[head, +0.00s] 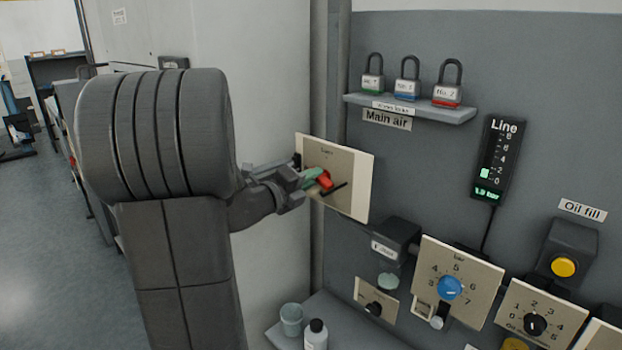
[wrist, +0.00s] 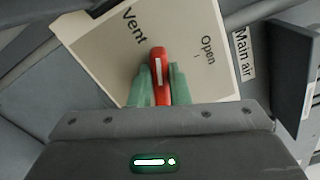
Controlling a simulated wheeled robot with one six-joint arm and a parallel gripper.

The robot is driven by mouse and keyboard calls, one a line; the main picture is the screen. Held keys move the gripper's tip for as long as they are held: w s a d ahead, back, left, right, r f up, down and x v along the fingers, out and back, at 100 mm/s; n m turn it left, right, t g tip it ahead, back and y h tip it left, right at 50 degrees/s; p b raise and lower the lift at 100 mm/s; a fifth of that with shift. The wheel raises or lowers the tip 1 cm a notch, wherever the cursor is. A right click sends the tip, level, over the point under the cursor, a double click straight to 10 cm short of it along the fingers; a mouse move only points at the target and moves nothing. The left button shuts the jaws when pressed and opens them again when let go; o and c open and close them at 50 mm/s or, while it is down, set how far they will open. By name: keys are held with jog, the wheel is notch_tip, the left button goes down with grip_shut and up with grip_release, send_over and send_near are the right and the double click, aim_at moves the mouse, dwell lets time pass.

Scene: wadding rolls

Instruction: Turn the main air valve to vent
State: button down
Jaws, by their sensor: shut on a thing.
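The main air valve plate (head: 350,185) is a beige panel on the left of the grey wall. In the wrist view the plate (wrist: 105,60) carries the words Vent, upper left, and Open, right. The red valve handle (wrist: 158,56) has a white stripe and points between the two words. It also shows in the head view (head: 325,181). My gripper (wrist: 159,76) has its green fingers shut on the handle, one on each side. The handle's base is hidden by the fingers and palm. A thin dark bar (head: 336,188) shows beside the handle.
Several padlocks stand on a shelf (head: 415,109) above the Main air label (head: 387,119). The Line gauge (head: 497,160) has a low green bar lit. A blue knob (head: 449,288) and other controls lie lower right. A cup (head: 291,318) and bottle (head: 316,334) stand below.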

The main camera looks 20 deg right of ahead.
jog(key=c, duration=1.4)
grip_release()
jog(key=shift+o, duration=0.2)
jog(key=b+v, duration=0.2)
jog(key=v, duration=1.2)
jog(key=shift+o, duration=0.4)
jog(key=shift+d, duration=0.1)
